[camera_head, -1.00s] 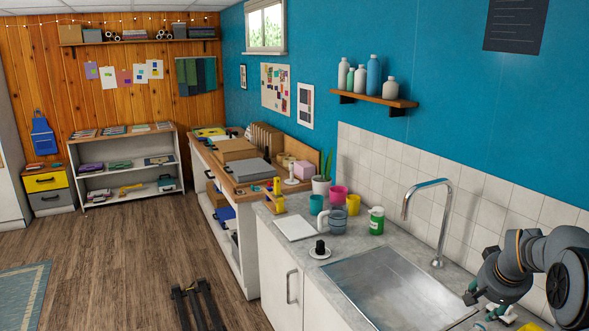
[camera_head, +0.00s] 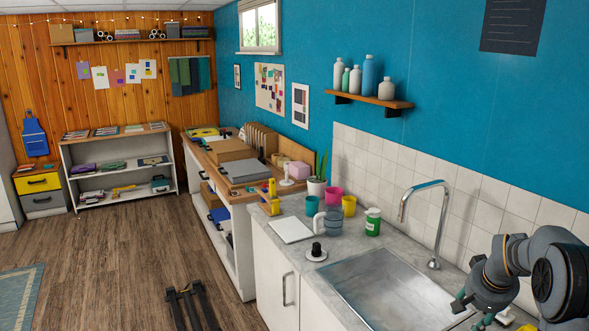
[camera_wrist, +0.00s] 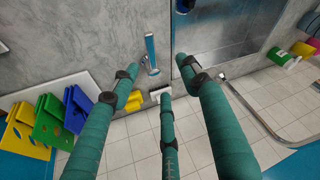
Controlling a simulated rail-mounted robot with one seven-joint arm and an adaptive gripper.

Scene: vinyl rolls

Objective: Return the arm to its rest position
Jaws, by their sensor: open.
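My arm shows at the right edge of the head view, with my gripper (camera_head: 474,312) low over the counter just right of the sink (camera_head: 390,290). In the wrist view my gripper (camera_wrist: 157,72) has teal fingers with dark joints, spread apart. Nothing is held between them. A small blue-handled tool (camera_wrist: 151,52) lies on the grey counter (camera_wrist: 85,40) beyond the fingertips. The fingers partly hide a yellow thing (camera_wrist: 132,102) by the tiled wall.
The curved faucet (camera_head: 432,225) stands behind the sink. A green-labelled jar (camera_head: 373,222), mugs (camera_head: 334,196) and a white board (camera_head: 292,229) stand or lie left of it. Green, yellow and blue pieces (camera_wrist: 50,122) show at the wrist view's left. A wall shelf (camera_head: 370,101) holds bottles.

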